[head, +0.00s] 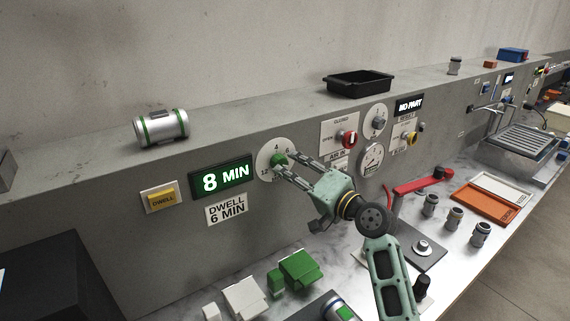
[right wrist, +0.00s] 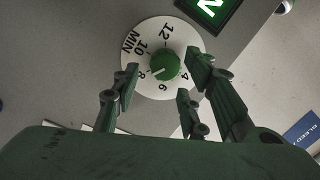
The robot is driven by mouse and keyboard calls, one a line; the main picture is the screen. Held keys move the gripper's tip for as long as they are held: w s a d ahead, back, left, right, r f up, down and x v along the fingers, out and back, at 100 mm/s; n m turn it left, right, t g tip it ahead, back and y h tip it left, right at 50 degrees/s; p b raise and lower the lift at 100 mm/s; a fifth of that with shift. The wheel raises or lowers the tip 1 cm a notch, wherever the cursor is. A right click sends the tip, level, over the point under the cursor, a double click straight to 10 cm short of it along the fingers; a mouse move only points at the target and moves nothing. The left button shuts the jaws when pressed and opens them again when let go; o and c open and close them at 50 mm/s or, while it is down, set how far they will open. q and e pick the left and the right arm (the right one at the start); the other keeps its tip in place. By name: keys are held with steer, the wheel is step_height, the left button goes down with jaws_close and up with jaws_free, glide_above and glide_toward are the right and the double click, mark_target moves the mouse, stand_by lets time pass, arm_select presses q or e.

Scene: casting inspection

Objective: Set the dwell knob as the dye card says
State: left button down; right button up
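The green dwell knob (head: 278,160) sits on a white round dial (head: 264,157) on the grey wall panel. In the right wrist view the knob (right wrist: 165,67) has its white mark pointing close to the 8. The green display (head: 223,179) reads 8 MIN. My right gripper (head: 284,168) is in front of the dial. In the right wrist view its fingers (right wrist: 163,70) are open on either side of the knob, with gaps showing beside it. My left gripper is not in view.
A yellow DWELL button (head: 161,198) is left of the display. A red-handled valve (head: 348,138) and a gauge (head: 371,159) are right of my gripper. Green and white blocks (head: 299,267) and metal castings (head: 454,217) stand on the bench. A black tray (head: 358,82) sits on the ledge.

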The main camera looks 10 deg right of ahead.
mark_target(279, 162)
steer(key=x, duration=0.2)
steer(key=shift+w+a, duration=0.15)
steer(key=shift+w, duration=0.15)
steer(key=shift+w+a+f, duration=0.1)
steer(key=shift+w+a, duration=0.05)
steer(key=shift+w, duration=0.15)
steer(key=c, duration=0.5)
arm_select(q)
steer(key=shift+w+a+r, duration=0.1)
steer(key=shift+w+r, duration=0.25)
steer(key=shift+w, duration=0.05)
arm_select(e)
steer(key=shift+f, duration=0.15)
steer(key=c, duration=0.5)
